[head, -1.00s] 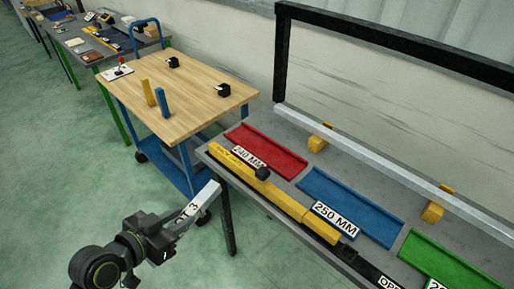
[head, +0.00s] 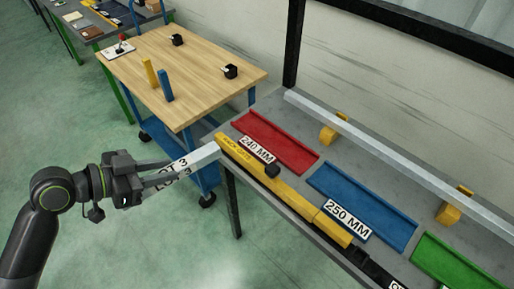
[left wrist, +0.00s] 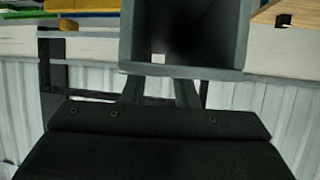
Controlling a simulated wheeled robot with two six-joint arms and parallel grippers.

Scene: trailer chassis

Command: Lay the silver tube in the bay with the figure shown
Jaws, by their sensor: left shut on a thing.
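My left gripper (head: 148,184) is shut on the silver tube (head: 205,157), which carries "LOT 3" labels. The tube points right, its far end beside the left end of the yellow gauge (head: 234,151) on the bench's front edge; I cannot tell whether they touch. In the left wrist view the tube (left wrist: 186,72) shows its hollow, dark open end above my gripper (left wrist: 158,92). The red bay (head: 280,138) is marked 240 MM and the blue bay (head: 365,205) 250 MM. The green bay (head: 450,265) is cut off, its label hidden. My right gripper is out of view.
A black slider (head: 272,171) sits on the gauge. A long pale bar (head: 385,145) rests on yellow supports (head: 328,136) behind the bays. A wooden-topped cart (head: 195,88) holds blue and yellow posts and small black blocks. Open floor lies left.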

